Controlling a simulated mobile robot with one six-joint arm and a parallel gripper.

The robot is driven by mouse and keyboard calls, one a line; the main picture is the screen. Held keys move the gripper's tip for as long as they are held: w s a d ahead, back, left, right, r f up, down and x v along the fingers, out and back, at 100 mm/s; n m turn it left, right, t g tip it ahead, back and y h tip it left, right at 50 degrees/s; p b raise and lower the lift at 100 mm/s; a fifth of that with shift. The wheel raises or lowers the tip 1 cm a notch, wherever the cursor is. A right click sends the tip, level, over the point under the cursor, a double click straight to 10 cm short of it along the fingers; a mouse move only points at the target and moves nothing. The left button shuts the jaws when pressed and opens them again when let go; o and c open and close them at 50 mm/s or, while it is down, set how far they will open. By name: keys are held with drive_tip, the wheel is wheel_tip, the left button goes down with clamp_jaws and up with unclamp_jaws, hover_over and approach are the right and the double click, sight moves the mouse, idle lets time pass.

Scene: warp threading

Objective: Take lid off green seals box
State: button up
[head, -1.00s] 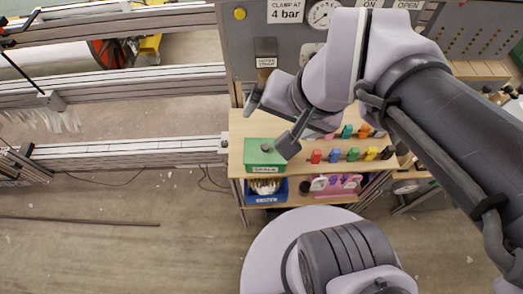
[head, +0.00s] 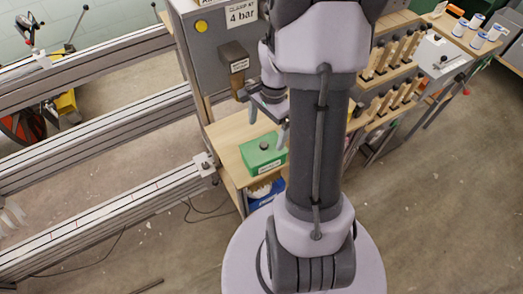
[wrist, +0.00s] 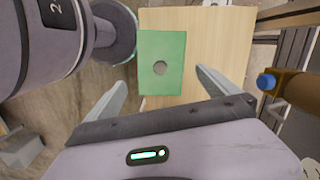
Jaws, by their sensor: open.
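The green seals box (head: 262,158) sits on the wooden bench top with its lid on. Its green lid (wrist: 168,48) has a dark round knob (wrist: 160,68) in the middle. The knob also shows in the head view (head: 264,145). My gripper (head: 268,127) is open and empty, above the box. In the wrist view its fingers (wrist: 161,80) are spread to the left and right of the knob, apart from it. My arm hides part of the bench right of the box in the head view.
The wooden bench top (head: 226,137) is bare around the box. A grey panel (head: 205,62) with a 4 bar sign stands behind. A blue bin (head: 259,203) sits on the shelf below. Metal rails (head: 100,217) run along the left.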

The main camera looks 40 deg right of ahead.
sight(264, 144)
drive_tip(key=f+b, duration=0.1)
drive_tip(key=f, duration=0.1)
drive_tip(key=f+b, duration=0.1)
drive_tip(key=f, duration=0.2)
drive_tip(key=a+f+b, duration=0.1)
drive_tip(key=f, duration=0.1)
drive_tip(key=shift+w+f+b, duration=0.1)
drive_tip(key=shift+f+b, duration=0.2)
drive_tip(key=shift+r, duration=0.2)
drive_tip(key=c, duration=1)
